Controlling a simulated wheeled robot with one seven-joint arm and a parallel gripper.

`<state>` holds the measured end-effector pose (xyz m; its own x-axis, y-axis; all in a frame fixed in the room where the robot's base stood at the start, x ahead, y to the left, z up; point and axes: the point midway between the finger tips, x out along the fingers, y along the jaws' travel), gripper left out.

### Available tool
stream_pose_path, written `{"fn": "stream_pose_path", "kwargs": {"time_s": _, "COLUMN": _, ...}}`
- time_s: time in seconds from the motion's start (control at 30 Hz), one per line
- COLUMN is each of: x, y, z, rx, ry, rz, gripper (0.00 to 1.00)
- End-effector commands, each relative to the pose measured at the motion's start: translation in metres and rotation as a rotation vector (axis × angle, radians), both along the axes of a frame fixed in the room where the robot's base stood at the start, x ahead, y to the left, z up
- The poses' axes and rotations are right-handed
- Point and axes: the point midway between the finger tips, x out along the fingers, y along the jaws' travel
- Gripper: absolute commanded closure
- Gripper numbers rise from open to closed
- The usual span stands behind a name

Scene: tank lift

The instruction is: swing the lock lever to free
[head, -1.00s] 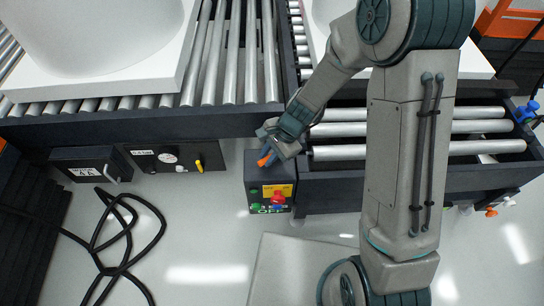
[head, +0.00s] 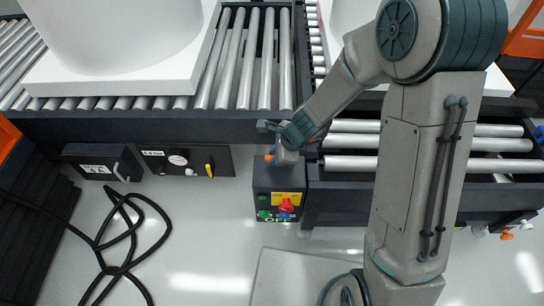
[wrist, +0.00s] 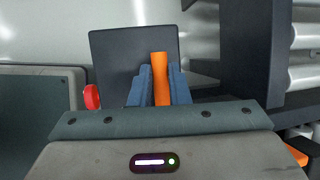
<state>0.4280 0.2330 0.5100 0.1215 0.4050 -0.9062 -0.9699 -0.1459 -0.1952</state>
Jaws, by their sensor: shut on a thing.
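The lock lever is a plain orange bar (wrist: 160,72) that stands up between the two blue fingers of my gripper (wrist: 160,86) in the wrist view. The fingers are shut on it from both sides. In the head view only a small orange part of the lever (head: 269,158) shows at the top of the dark control box (head: 262,180); my wrist hides the rest. The box carries a yellow label, a red button (head: 286,205), green and blue buttons and the word OFF. I cannot read the lever's exact angle.
Roller conveyors (head: 262,60) with white tanks (head: 120,45) run behind the box. A panel with a gauge and a yellow handle (head: 209,170) is at left. A black cable (head: 135,225) lies on the floor. Open floor lies in front.

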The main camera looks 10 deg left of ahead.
Motion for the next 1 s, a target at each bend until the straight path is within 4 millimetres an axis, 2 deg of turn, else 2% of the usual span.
{"fn": "stream_pose_path", "kwargs": {"time_s": 0.4, "x": 0.003, "y": -0.002, "z": 0.000, "rx": -0.001, "ry": -0.003, "rz": -0.015, "gripper": 1.00}}
{"fn": "stream_pose_path", "kwargs": {"time_s": 0.43, "x": 0.003, "y": -0.002, "z": 0.000, "rx": -0.001, "ry": -0.003, "rz": -0.015, "gripper": 0.76}}
{"fn": "stream_pose_path", "kwargs": {"time_s": 0.5, "x": 0.002, "y": -0.002, "z": 0.000, "rx": -0.001, "ry": -0.002, "rz": -0.013, "gripper": 0.62}}
{"fn": "stream_pose_path", "kwargs": {"time_s": 0.8, "x": 0.001, "y": -0.001, "z": 0.002, "rx": 0.000, "ry": -0.001, "rz": -0.008, "gripper": 0.62}}
{"fn": "stream_pose_path", "kwargs": {"time_s": 1.0, "x": -0.001, "y": -0.010, "z": 0.028, "rx": 0.000, "ry": -0.004, "rz": -0.009, "gripper": 0.62}}
